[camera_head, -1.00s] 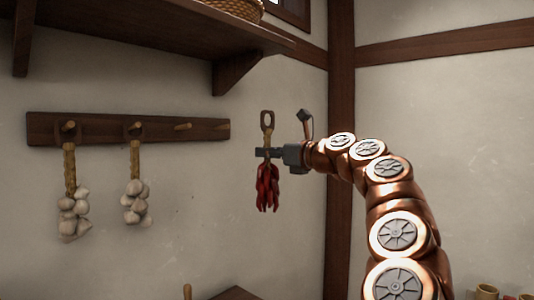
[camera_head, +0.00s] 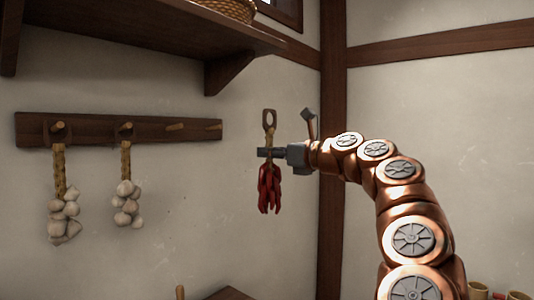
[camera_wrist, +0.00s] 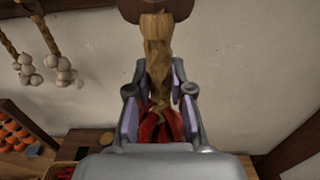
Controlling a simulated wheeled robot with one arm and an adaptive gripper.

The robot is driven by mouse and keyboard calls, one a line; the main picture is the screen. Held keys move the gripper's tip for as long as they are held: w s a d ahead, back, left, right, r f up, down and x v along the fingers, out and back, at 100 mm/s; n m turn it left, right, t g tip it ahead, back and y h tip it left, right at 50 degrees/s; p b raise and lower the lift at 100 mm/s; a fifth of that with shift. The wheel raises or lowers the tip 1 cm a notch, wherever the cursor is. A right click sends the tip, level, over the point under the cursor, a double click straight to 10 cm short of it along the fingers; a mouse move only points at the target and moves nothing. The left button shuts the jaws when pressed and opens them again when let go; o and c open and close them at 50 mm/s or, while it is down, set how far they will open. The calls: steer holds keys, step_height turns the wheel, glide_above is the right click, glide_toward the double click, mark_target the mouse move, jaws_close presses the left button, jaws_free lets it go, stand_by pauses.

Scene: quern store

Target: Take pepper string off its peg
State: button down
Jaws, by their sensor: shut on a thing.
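The pepper string (camera_head: 269,186) is a bunch of red peppers under a braided cord with a brown loop on top. It hangs upright from my gripper (camera_head: 268,153), off to the right of the peg rail (camera_head: 85,130) and clear of its pegs. My gripper is shut on the braided cord just above the peppers. In the wrist view the cord (camera_wrist: 158,50) passes between the fingers (camera_wrist: 158,100), and the red peppers (camera_wrist: 150,128) show partly below, the rest hidden by the gripper body.
Two garlic strings (camera_head: 63,205) (camera_head: 127,190) hang on the left pegs. A wooden shelf (camera_head: 150,30) with a basket (camera_head: 228,8) is above. A crate of orange things (camera_wrist: 20,135) shows at lower left in the wrist view. Pots (camera_head: 480,290) stand at lower right.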

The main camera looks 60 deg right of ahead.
steer(key=shift+s+a, duration=0.15)
steer(key=shift+s, duration=0.75)
steer(key=shift+s, duration=0.1)
steer(key=shift+s+a, duration=0.15)
steer(key=shift+s, duration=1.3)
steer(key=shift+s+a, duration=0.15)
steer(key=shift+s, duration=1.3)
